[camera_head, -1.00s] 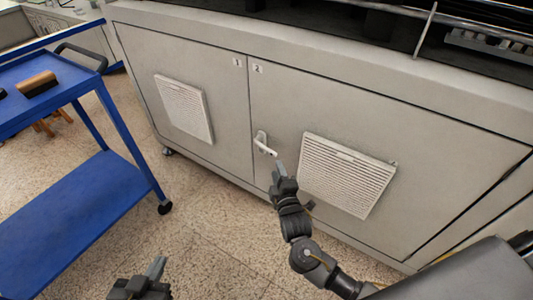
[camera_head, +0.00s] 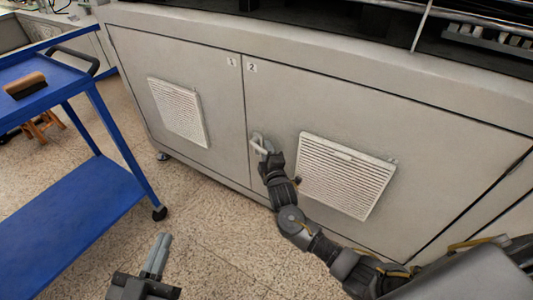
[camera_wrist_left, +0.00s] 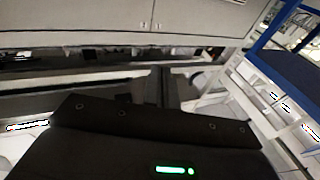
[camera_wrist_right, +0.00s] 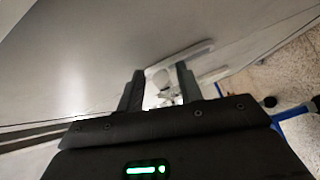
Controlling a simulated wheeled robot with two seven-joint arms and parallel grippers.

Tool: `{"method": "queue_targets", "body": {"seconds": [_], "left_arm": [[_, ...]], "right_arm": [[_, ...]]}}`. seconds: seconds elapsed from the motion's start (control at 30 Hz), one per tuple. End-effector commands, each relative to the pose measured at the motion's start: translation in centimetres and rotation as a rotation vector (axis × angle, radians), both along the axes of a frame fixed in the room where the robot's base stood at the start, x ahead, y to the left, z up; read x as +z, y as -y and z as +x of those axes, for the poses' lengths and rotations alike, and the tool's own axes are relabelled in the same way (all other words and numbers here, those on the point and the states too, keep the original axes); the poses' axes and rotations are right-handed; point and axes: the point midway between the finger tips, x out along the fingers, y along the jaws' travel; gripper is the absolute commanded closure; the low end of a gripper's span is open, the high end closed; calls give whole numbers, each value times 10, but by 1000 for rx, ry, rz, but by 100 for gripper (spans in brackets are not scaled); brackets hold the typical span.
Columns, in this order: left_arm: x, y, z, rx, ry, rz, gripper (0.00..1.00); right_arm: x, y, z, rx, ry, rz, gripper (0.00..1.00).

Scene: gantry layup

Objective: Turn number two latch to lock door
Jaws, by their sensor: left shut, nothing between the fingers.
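The number two door (camera_head: 350,120) of the grey cabinet looks closed, with a "2" label (camera_head: 251,68) at its upper left corner. Its light latch (camera_head: 257,141) is on the door's left edge. My right gripper (camera_head: 268,157) is at the latch and hides its lower right part. In the right wrist view its two fingers are apart, with the pale latch (camera_wrist_right: 161,82) seen between them. I cannot tell whether they touch it. My left gripper (camera_head: 157,256) is low over the floor, away from the cabinet, its fingers together and empty.
The number one door (camera_head: 215,110) is to the left, with a vent panel (camera_head: 178,112). Another vent panel (camera_head: 345,175) is close right of my right gripper. A blue cart (camera_head: 85,195) with a brush (camera_head: 26,86) stands at the left. The floor (camera_head: 205,225) before the cabinet is clear.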

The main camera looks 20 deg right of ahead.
Motion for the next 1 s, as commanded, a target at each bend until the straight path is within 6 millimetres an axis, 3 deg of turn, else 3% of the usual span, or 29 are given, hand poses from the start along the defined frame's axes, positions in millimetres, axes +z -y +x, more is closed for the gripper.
{"method": "queue_targets", "body": {"seconds": [0.07,0.37,0.73,0.87,1.0], "left_arm": [[0,0,0,0,-1,0,100],[0,0,0,0,-2,1,100],[0,1,-1,-3,10,-5,100],[15,5,-6,-26,101,-55,100],[27,-4,-5,-5,217,-121,100]], "right_arm": [[0,0,0,0,0,0,64],[0,0,0,1,0,0,100],[-1,0,0,0,8,6,100],[-5,-1,0,0,33,28,100],[-11,-2,1,-1,84,69,100]]}}
